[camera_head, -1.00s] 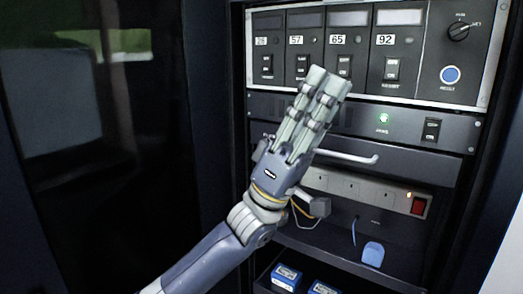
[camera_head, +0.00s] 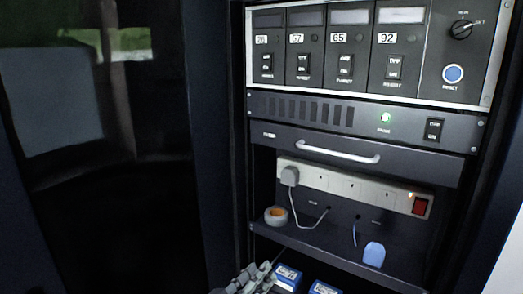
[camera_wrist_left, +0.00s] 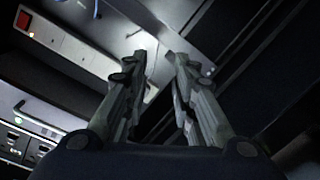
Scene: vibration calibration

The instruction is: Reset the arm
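My left gripper (camera_head: 252,279) shows only in part at the bottom edge of the head view, low in front of the cabinet and beside the blue boxes. In the left wrist view its two fingers (camera_wrist_left: 158,62) stand apart with a gap between the tips and nothing held between them. The rest of my left arm is out of the head view. My right gripper is in neither view.
The cabinet holds a switch panel (camera_head: 349,92), a drawer with a white handle (camera_head: 338,151), and a power strip (camera_head: 352,185) with a grey plug (camera_head: 290,176). An orange-and-white tape roll (camera_head: 276,215) and blue boxes (camera_head: 287,277) sit below. A dark glass door (camera_head: 120,190) is left.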

